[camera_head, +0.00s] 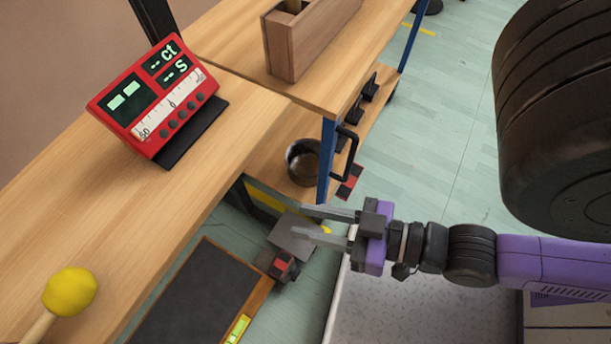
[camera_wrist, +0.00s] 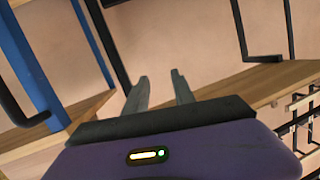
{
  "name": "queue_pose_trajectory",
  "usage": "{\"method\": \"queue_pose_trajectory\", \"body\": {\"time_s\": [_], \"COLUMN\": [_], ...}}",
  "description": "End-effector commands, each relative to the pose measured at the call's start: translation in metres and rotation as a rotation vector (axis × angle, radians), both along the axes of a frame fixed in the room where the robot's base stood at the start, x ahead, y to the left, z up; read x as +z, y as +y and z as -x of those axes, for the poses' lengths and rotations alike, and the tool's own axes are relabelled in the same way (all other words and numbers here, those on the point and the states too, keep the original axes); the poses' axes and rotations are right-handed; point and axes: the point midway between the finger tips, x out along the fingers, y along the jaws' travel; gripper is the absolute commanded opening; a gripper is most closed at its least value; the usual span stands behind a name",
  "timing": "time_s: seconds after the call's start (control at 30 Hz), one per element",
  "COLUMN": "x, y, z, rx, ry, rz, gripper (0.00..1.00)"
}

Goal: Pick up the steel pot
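The steel pot (camera_head: 303,162) is a dark, round metal vessel with an open top. It stands on the lower wooden shelf of the cart, near the cart's blue corner post, in the head view. My gripper (camera_head: 308,221) is in front of and below the pot in the picture, apart from it. Its two grey fingers are spread with nothing between them. The fingers also show in the wrist view (camera_wrist: 160,78), apart, against a plain wall. The pot does not show in the wrist view.
The blue post (camera_head: 326,160) and a black handle (camera_head: 347,150) stand close right of the pot. A wooden box (camera_head: 285,48) is on the cart top. A dark board (camera_head: 200,300) lies low down.

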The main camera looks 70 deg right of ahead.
Motion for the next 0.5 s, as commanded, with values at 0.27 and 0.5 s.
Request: {"method": "queue_pose_trajectory", "body": {"time_s": [0.27, 0.5], "x": [-0.094, -0.133], "y": [-0.024, -0.079], "z": [-0.030, -0.073], "rx": [-0.133, -0.330], "ry": [-0.146, -0.392], "rz": [-0.371, -0.921], "gripper": [0.31, 0.31]}}
